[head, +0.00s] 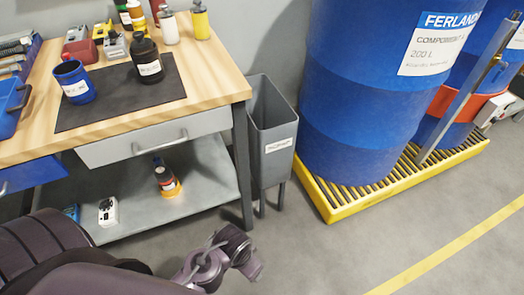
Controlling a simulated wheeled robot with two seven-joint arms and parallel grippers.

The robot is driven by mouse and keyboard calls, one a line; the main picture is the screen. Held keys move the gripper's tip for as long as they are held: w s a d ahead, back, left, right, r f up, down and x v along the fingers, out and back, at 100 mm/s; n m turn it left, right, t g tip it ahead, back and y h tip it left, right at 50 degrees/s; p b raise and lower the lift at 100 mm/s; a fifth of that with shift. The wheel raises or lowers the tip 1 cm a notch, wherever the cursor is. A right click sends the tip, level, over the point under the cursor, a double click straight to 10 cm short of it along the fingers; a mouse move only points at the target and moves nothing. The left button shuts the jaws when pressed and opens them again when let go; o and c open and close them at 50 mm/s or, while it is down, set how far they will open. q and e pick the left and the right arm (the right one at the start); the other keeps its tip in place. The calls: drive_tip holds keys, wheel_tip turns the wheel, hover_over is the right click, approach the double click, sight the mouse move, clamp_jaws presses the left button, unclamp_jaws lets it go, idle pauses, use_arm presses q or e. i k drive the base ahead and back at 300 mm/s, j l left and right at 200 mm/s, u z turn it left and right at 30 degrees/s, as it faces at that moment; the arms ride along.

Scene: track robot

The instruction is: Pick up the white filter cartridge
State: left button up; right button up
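I cannot make out a white filter cartridge for certain. A small white object with dark marks (108,211) stands on the grey lower shelf of the workbench, at the left; its kind is too small to tell. A white bottle (168,27) stands at the back of the bench top. My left arm comes in along the bottom left, and its end, with what seems to be my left gripper (246,262), is low in front of the shelf, apart from both white objects. Its fingers cannot be made out clearly. My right gripper is out of view.
The wooden bench top (222,86) holds a dark mat (105,108), a blue mug (73,82), a black bottle (146,60) and several other items. An orange-black bottle (166,178) is on the shelf (205,190). A grey bin (270,130) and blue drum (350,100) stand right.

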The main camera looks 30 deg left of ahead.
sight(166, 17)
drive_tip(key=u, duration=1.4)
